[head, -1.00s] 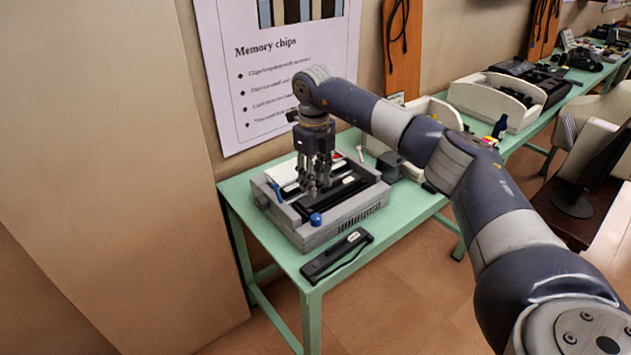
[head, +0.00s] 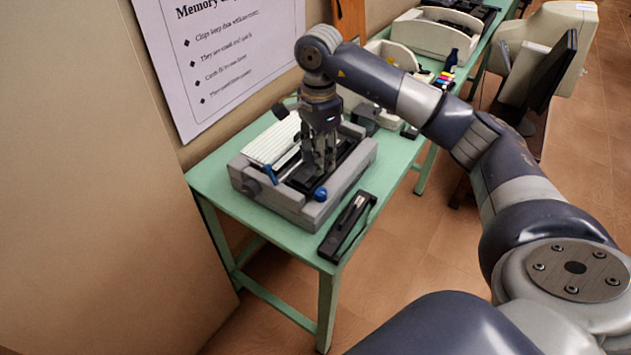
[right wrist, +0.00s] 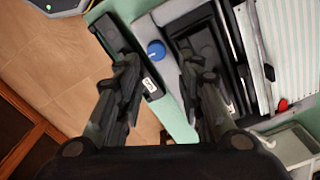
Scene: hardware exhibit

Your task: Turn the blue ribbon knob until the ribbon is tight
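The blue ribbon knob (head: 320,194) is a small round knob at the front corner of a grey printer (head: 292,207) on a green table. My right gripper (head: 322,170) points down over the printer's black inner part, just behind the knob in the head view. In the right wrist view the knob (right wrist: 156,49) shows a small pale mark and lies in the gap between the two fingers, beyond their tips. The right gripper (right wrist: 158,78) is open and empty, and I see no contact with the knob. The ribbon cannot be made out. My left gripper is out of view.
A blue lever (head: 270,173) stands at the printer's left side, near the white ribbed part (head: 272,142). A long black cartridge (head: 348,226) lies on the green table (head: 218,180) in front of the printer. A wall poster is behind.

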